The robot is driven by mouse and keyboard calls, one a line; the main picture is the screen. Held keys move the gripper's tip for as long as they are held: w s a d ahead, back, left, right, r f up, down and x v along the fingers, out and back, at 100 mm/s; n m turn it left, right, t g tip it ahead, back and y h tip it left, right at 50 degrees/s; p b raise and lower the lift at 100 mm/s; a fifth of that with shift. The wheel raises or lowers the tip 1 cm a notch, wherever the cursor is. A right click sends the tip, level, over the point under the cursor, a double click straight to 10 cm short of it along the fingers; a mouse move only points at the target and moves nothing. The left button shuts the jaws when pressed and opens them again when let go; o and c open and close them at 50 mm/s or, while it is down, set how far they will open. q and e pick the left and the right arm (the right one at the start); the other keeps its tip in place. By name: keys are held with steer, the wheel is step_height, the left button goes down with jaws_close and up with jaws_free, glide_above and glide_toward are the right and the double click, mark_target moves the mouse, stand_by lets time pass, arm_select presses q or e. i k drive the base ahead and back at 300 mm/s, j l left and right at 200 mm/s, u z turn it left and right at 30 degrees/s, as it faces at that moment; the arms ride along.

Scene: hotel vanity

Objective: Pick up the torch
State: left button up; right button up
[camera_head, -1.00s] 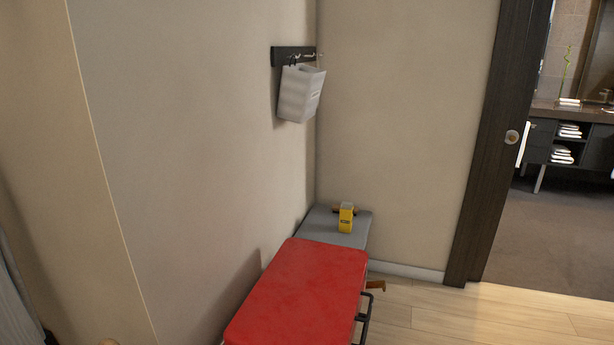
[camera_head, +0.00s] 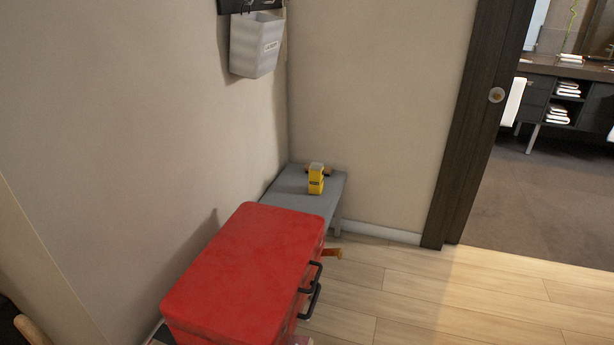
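I cannot make out the torch for certain. A small brown, rod-like object (camera_head: 327,170) lies on the grey bench (camera_head: 290,189), partly hidden behind an upright yellow box (camera_head: 316,181); it is too small to tell what it is. Neither of my grippers is in view.
A large red box (camera_head: 245,270) with black handles (camera_head: 312,290) stands in front of the bench along the left wall. A grey bin (camera_head: 256,45) hangs on that wall. The wooden floor (camera_head: 430,300) at right is clear, leading to a dark-framed doorway (camera_head: 478,120).

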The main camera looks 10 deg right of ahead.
mark_target(316, 178)
steer(key=i+l+u, duration=0.25)
steer(key=l, duration=0.3)
steer(key=l+u, duration=0.25)
steer(key=l, duration=0.3)
steer(key=i+l+u, duration=0.1)
steer(key=l+u, duration=0.15)
steer(key=l, duration=0.4)
steer(key=i+l+u, duration=0.15)
steer(key=l+u, duration=0.2)
steer(key=l, duration=0.5)
steer(key=l+u, duration=0.35)
steer(key=l, duration=0.5)
steer(key=l+u, duration=0.15)
steer(key=l, duration=0.3)
steer(key=i+l+u, duration=0.2)
steer(key=l, duration=0.3)
steer(key=i+l+u, duration=0.1)
steer(key=l+u, duration=0.2)
steer(key=l, duration=0.35)
steer(key=l+u, duration=0.3)
steer(key=l, duration=0.35)
